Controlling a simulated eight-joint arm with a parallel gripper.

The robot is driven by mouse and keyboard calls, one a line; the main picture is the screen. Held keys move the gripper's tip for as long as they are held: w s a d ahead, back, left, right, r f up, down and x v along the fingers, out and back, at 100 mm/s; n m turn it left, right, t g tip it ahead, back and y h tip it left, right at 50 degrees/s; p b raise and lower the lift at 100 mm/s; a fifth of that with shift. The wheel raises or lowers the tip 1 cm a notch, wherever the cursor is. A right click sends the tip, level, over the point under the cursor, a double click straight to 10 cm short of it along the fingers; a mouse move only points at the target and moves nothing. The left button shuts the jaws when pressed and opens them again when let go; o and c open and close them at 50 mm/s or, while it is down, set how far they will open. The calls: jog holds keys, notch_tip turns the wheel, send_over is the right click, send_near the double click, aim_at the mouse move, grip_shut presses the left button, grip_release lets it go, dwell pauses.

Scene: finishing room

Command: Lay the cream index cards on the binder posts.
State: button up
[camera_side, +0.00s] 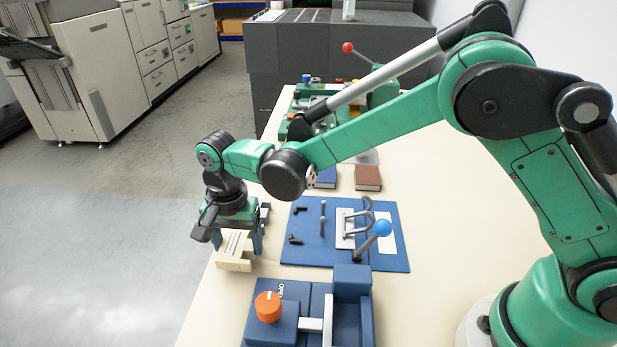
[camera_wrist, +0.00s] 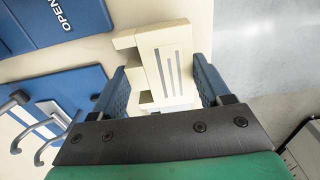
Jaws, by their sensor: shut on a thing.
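The cream index cards (camera_side: 235,250) show as a pale, thick block with a notched side. The binder posts (camera_side: 323,205) stand upright on a blue board (camera_side: 300,257) to the right of my gripper. Curved grey hoops (camera_side: 366,215) and white strips are beside them, apart from the cards.
A blue device with an orange knob (camera_side: 268,307) stands in front of the board. A blue-knobbed lever (camera_side: 382,228) rises at the board's right. A brown box (camera_side: 368,178) and a blue box (camera_side: 326,178) lie behind. The cream tabletop (camera_side: 430,220) is bare to the right.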

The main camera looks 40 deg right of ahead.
aim_at(311, 226)
jog(key=shift+r, duration=2.9)
jog(key=d, duration=0.4)
jog(key=s+d, duration=0.1)
jog(key=d, duration=0.3)
jog(key=s+d, duration=0.1)
jog(key=d, duration=0.3)
jog(key=shift+d, duration=0.7)
jog(key=shift+s+f, duration=0.1)
jog(key=shift+f, duration=2.75)
jog(key=shift+f, duration=0.55)
jog(key=o, duration=0.9)
